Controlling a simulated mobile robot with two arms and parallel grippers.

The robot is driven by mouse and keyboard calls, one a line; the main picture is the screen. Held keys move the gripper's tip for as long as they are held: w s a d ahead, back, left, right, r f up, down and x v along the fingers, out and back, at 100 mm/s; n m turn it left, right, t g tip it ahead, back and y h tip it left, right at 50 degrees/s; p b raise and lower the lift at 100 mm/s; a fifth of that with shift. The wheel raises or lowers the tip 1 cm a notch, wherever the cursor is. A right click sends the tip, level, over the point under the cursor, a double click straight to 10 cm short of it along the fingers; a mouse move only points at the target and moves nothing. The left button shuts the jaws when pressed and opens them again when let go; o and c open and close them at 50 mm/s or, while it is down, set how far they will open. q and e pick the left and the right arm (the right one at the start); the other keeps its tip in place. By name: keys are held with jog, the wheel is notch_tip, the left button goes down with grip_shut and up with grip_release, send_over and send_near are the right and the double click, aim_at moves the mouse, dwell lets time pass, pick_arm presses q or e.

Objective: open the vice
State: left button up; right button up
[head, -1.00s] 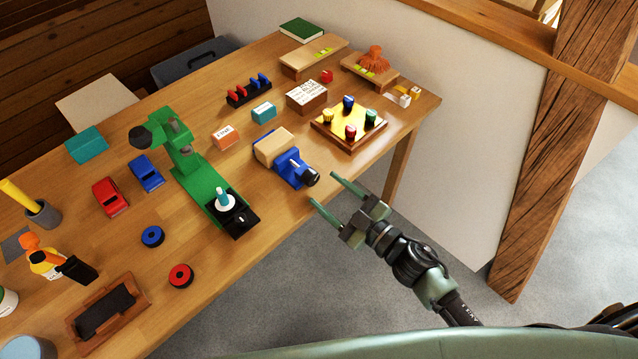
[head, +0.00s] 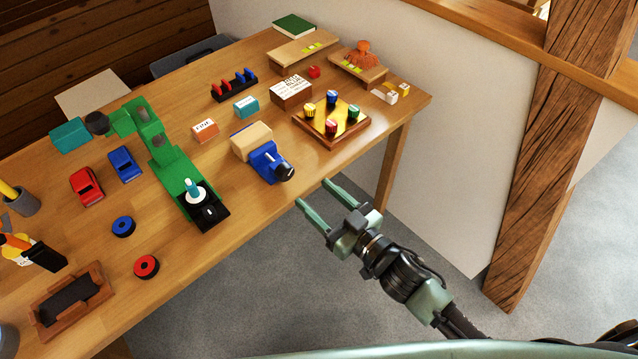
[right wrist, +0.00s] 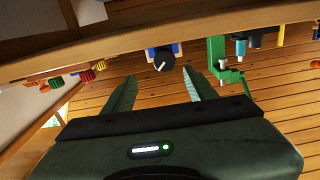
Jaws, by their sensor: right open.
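The blue vice (head: 266,160) stands at the table's front edge, with a pale wooden block (head: 251,138) at its back end. I cannot tell how tightly the block is held. The vice's black handle end (head: 286,173) points out over the edge toward me. In the right wrist view the black knob (right wrist: 162,61) shows just beyond and between my fingertips. My right gripper (head: 313,193) is open and empty, off the table edge, a little right of and below the handle, apart from it. The fingers (right wrist: 159,76) also show in the right wrist view. My left gripper is not in view.
A green machine (head: 176,166) with a black base stands left of the vice. A wooden board with coloured knobs (head: 331,122) lies to the right behind it. Small orange (head: 205,130) and teal (head: 246,106) boxes lie behind. The floor space before the table is free.

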aim_at(288, 175)
jog(key=x, duration=0.3)
jog(key=shift+s+a+r, duration=0.15)
jog(key=shift+a+r, duration=0.05)
jog(key=x, duration=0.4)
jog(key=shift+a+f, duration=0.1)
jog(key=shift+a, duration=0.15)
jog(key=shift+w+a, duration=0.1)
jog(key=shift+w, duration=0.1)
jog(key=shift+w+a, duration=0.2)
jog(key=c, duration=1)
grip_shut()
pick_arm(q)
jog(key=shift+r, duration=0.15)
